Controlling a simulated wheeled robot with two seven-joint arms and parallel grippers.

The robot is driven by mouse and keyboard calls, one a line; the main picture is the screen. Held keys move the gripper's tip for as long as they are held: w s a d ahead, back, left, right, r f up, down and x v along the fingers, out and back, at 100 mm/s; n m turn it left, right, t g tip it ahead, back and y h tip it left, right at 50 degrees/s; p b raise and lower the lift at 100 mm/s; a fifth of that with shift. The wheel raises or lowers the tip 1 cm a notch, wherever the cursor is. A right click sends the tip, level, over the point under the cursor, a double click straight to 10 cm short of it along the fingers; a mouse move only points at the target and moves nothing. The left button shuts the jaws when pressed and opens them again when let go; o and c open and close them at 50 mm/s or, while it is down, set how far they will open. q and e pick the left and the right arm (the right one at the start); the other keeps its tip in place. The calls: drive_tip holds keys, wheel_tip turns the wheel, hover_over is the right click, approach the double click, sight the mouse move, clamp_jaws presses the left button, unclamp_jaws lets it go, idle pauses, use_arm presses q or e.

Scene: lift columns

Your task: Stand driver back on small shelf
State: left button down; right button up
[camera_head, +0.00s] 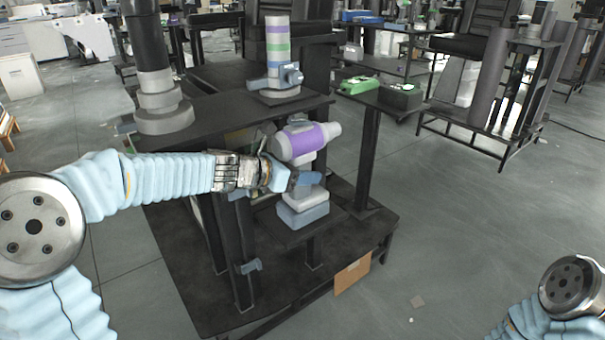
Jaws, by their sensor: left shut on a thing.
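The driver (308,139) is a grey power tool with a purple band, a blue-grey handle and a light block-shaped base. It stands about upright, nose to the right. My left gripper (290,180) reaches in from the left and is shut on the driver's handle. The small dark shelf (334,224) is directly below the driver's base. I cannot tell whether the base rests on it or hovers just above. My right gripper is out of view; only part of the right arm shows at the lower right.
A higher dark shelf (215,110) behind my left arm bears a grey column and a striped cylinder (278,45) in a blue clamp. A side shelf on the right holds a green device (360,85) and a dark box (400,96).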

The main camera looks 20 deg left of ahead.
use_arm(q)
drive_tip(key=c, duration=1)
unclamp_jaws()
drive_tip(key=shift+f, duration=0.2)
drive_tip(key=o, duration=0.5)
drive_tip(key=shift+r, duration=0.1)
drive_tip(key=shift+r, duration=0.25)
drive_tip(key=p+v, duration=0.1)
drive_tip(key=v, duration=1.1)
drive_tip(key=shift+f, duration=0.1)
